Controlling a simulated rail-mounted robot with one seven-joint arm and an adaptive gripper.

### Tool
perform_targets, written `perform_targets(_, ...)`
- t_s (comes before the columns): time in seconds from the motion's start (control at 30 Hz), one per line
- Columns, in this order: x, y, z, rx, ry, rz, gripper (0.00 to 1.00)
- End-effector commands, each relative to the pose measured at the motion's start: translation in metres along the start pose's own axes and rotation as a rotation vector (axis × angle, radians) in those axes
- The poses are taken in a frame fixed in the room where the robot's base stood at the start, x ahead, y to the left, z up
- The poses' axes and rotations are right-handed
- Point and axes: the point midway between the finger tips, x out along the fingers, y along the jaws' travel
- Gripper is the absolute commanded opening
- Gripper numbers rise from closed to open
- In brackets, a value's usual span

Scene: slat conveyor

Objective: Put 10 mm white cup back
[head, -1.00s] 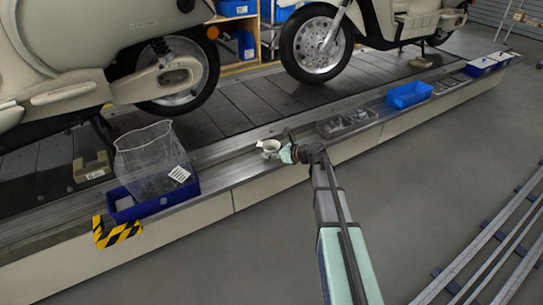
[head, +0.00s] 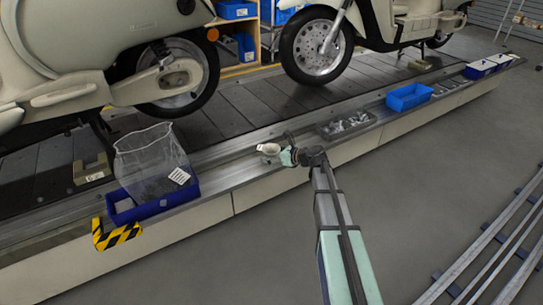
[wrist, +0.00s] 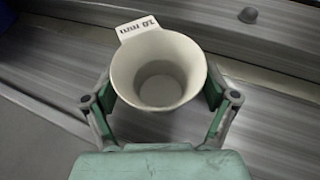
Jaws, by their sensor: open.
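The white cup (wrist: 158,70) stands upright between the fingers of my gripper (wrist: 160,100) in the wrist view. Its tab reads "10 mm" and points away from my palm. The inside of the cup looks empty. My gripper is open, with one finger on each side of the cup; I cannot tell whether they touch it. In the head view the cup (head: 268,148) is at the metal ledge along the conveyor, just left of my gripper (head: 284,156). The cup's base is hidden.
On the ledge to the left is a blue bin (head: 150,208) with a clear bag (head: 150,160). To the right are a grey tray of metal parts (head: 346,124) and a blue bin (head: 409,97). Scooters (head: 316,45) stand on the slats behind.

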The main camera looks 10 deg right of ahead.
Motion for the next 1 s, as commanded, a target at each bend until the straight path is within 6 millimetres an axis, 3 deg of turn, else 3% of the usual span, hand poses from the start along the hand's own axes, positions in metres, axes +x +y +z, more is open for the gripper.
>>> perform_targets(0.6,-0.105,0.001,0.002,0.001,0.0,-0.002,0.85)
perform_targets(1.0,-0.128,0.003,0.004,-0.068,0.041,0.006,0.85)
